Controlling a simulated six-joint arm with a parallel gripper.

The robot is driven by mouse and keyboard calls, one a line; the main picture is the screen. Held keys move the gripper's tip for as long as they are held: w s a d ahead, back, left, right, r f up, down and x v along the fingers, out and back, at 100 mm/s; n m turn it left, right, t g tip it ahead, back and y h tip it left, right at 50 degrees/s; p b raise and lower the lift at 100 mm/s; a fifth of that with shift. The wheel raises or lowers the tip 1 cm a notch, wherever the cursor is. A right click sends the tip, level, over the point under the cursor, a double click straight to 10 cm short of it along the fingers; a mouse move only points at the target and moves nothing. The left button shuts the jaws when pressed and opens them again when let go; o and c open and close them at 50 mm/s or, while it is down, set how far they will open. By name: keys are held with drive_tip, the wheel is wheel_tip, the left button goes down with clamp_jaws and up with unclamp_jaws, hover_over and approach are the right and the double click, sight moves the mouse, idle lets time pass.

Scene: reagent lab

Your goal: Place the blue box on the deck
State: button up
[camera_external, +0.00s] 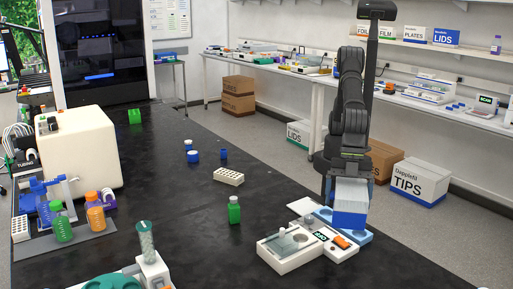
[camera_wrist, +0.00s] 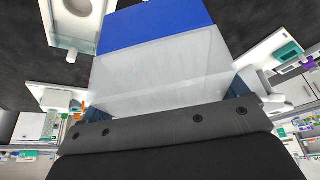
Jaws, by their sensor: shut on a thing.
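The blue box (camera_external: 349,217) has a blue lower part and a pale, whitish upper part. My gripper (camera_external: 349,178) holds it from above, over a light-blue platform (camera_external: 362,238) beside a white bench device. I cannot tell whether the box touches the platform or hangs just above it. In the wrist view the box (camera_wrist: 155,28) fills the upper middle, between the two fingers of my gripper (camera_wrist: 165,100). The platform is partly hidden by the box. Which surface is the deck is not labelled in these views.
The white device (camera_external: 290,252) with an orange part stands close left of the box. The bench middle has free room.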

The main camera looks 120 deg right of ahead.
sight(361, 196)
drive_tip(key=s+a, duration=0.2)
drive_tip(key=shift+s+a+n, duration=0.2)
drive_tip(key=shift+s+n, duration=0.1)
drive_tip(key=shift+s, duration=0.05)
wheel_tip(361, 196, down, 5)
drive_tip(key=shift+w+r, duration=0.1)
drive_tip(key=s+a+f, duration=0.1)
drive_tip(key=a+f, duration=0.1)
drive_tip(key=a, duration=0.1)
drive_tip(key=s+a+f, duration=0.2)
drive_tip(key=a+f, duration=0.1)
drive_tip(key=a, duration=0.1)
drive_tip(key=s+a+f, duration=0.1)
drive_tip(key=a+f, duration=0.1)
drive_tip(key=a, duration=0.1)
drive_tip(key=shift+s+a+f, duration=0.15)
drive_tip(key=shift+a, duration=0.2)
drive_tip(key=shift+f, duration=1.9)
drive_tip(key=shift+f, duration=0.15)
drive_tip(key=o, duration=0.8)
